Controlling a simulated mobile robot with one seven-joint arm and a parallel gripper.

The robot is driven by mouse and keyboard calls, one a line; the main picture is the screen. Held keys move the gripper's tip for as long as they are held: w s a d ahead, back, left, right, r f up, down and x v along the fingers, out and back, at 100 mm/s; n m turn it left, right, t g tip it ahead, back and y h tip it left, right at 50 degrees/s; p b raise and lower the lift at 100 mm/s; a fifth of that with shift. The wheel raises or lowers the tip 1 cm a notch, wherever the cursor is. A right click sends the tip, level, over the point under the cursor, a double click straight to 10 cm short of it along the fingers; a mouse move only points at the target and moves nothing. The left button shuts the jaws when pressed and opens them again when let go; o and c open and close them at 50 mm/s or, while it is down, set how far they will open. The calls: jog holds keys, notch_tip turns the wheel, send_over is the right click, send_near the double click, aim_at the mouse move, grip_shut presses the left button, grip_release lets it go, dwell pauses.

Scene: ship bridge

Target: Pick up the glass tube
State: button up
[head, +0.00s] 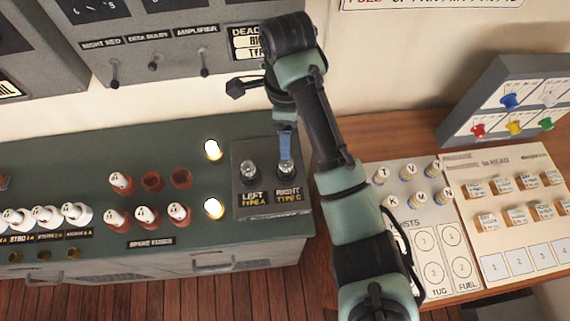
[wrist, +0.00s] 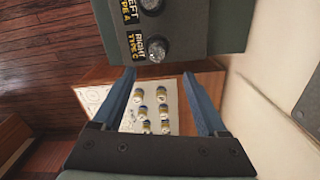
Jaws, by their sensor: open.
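Two small glass tubes with dark bases stand upright on a grey box (head: 242,207). The left glass tube (head: 249,168) is above the label LEFT TYPE A. The right glass tube (head: 287,170) is above the label RIGHT TYPE C. My gripper (head: 286,156) is open and points down at the right glass tube in the head view, partly overlapping it. In the wrist view, my gripper's blue fingers (wrist: 158,73) are apart with nothing held between them. The right tube (wrist: 155,48) shows just beyond the fingertips, and the left tube (wrist: 151,5) is at the top edge.
White and red spare fuses (head: 147,216) stand to the left on the green console (head: 60,150). Two lit lamps (head: 213,150) are beside the box. A switch panel (head: 150,60) hangs behind. To the right are labelled pegs (head: 415,198) and a board of small blocks (head: 500,215).

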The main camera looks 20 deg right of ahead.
aim_at(286, 161)
notch_tip(286, 161, down, 7)
jog(key=b, duration=0.5)
jog(key=f, duration=0.3)
jog(key=shift+s+a, duration=0.1)
jog(key=shift+s, duration=0.25)
jog(key=shift+f, duration=0.7)
grip_shut()
